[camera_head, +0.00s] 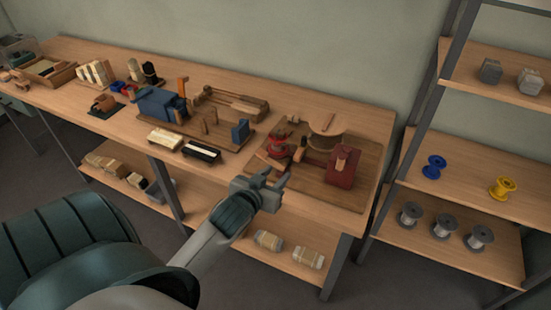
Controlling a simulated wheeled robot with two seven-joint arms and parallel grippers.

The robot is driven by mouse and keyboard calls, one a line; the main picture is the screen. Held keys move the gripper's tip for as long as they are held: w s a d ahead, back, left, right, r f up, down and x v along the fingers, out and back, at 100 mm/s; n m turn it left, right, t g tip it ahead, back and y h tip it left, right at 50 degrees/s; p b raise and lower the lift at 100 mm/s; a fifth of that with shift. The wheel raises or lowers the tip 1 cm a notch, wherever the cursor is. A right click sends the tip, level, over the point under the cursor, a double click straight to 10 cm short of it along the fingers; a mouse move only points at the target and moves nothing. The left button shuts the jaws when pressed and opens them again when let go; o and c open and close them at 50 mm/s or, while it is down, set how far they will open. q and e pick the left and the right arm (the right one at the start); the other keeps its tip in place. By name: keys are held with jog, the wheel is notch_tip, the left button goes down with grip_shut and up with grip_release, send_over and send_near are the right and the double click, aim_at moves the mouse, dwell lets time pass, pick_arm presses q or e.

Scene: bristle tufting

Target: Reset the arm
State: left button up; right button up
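My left gripper (272,181) is at the end of my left arm, which comes in from the lower left. It is in front of the workbench's (225,164) front edge, left of the red device (342,167) in the picture. Its two fingers look apart with nothing between them. Whether it touches the bench cannot be told from this single view. My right gripper is not in view.
A blue machine (158,104) and a black tray (201,150) stand mid-bench. Bundles (268,240) lie on the shelf below. A rack at the right holds a blue spool (434,167), a yellow spool (502,188) and grey spools (442,225). Floor shows in front.

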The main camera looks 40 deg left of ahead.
pick_arm(q)
jog(key=shift+f, duration=0.1)
jog(key=s+d+f+m+g+h, duration=0.1)
jog(key=s+d+f+m+g, duration=0.15)
jog(key=s+d+f, duration=0.45)
jog(key=s+d+f+m+g+h, duration=0.15)
jog(key=s+d+g, duration=0.25)
jog(key=s, duration=0.7)
jog(key=s+d+f+m+g+h, duration=0.1)
jog(key=s+d+f+g, duration=0.2)
jog(key=s+d+f, duration=0.35)
jog(key=s+a+f+g+b, duration=0.1)
jog(key=s+f, duration=0.1)
jog(key=f, duration=1.2)
jog(key=s+a+f+g, duration=0.1)
jog(key=f, duration=1.4)
jog(key=s+a+f+b, duration=0.1)
jog(key=s+a+f, duration=0.1)
jog(key=s+f, duration=1.6)
jog(key=shift+a+g, duration=0.35)
jog(key=shift+a, duration=0.05)
